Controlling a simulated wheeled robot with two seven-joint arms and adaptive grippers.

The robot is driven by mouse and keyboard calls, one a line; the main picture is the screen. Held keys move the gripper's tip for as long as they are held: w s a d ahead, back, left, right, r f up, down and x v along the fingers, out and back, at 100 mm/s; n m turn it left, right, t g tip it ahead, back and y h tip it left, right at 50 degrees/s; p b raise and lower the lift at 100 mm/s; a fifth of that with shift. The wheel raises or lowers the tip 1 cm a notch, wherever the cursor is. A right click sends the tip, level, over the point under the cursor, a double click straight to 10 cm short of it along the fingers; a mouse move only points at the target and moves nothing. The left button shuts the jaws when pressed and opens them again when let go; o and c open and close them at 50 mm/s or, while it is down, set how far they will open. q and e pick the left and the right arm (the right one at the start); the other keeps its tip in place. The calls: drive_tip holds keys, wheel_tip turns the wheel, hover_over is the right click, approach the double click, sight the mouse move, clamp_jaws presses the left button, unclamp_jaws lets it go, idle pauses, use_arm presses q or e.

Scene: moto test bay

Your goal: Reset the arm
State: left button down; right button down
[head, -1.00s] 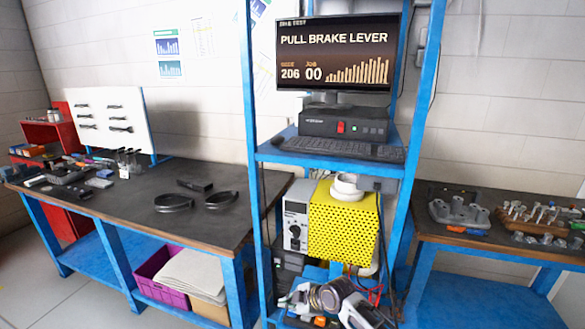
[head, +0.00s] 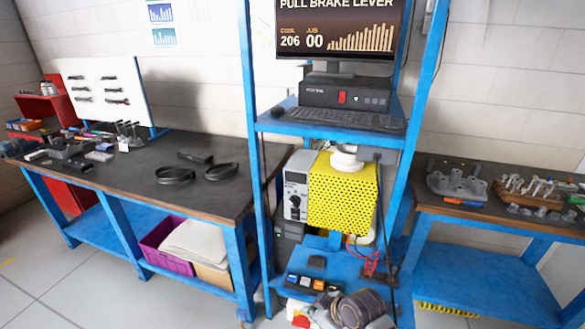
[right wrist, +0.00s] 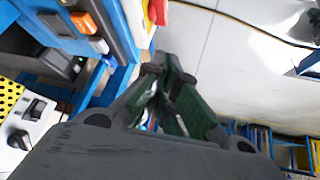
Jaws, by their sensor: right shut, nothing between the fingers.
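My right gripper (right wrist: 168,72) shows in the right wrist view with its dark green fingers together and nothing between them. It hangs over the pale floor, beside the blue frame of the test stand. In the head view, part of my right arm (head: 362,308) shows at the bottom middle, in front of the blue stand (head: 250,90); the fingertips are not clear there. My left arm and left gripper are not in view. The monitor (head: 335,28) on the stand reads "PULL BRAKE LEVER", with its top cut off.
A button panel (head: 312,284) sits low on the stand, close to my right arm. Above it are a yellow perforated box (head: 343,210) and a keyboard (head: 345,120). Workbenches with parts stand left (head: 120,180) and right (head: 440,212). The floor at front left is clear.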

drive_tip(key=s+d+r+m+g+h, duration=0.15)
drive_tip(key=s+d+m+h, duration=0.35)
drive_tip(key=s+d+m, duration=0.7)
drive_tip(key=s+d+f+n+g, duration=0.1)
drive_tip(key=s+d+f+n, duration=0.15)
drive_tip(key=f, duration=1.35)
drive_tip(key=s+d+f+n, duration=0.1)
drive_tip(key=s+d+f, duration=0.15)
drive_tip(key=f, duration=1.45)
drive_tip(key=s+d+f, duration=0.1)
drive_tip(key=s+f, duration=0.9)
drive_tip(key=s, duration=0.1)
drive_tip(key=s+d+f+g, duration=0.1)
drive_tip(key=s+d+f, duration=0.1)
drive_tip(key=s+f, duration=0.7)
drive_tip(key=shift+s+d+f, duration=0.25)
drive_tip(key=shift+s+f, duration=0.1)
drive_tip(key=shift+s, duration=0.85)
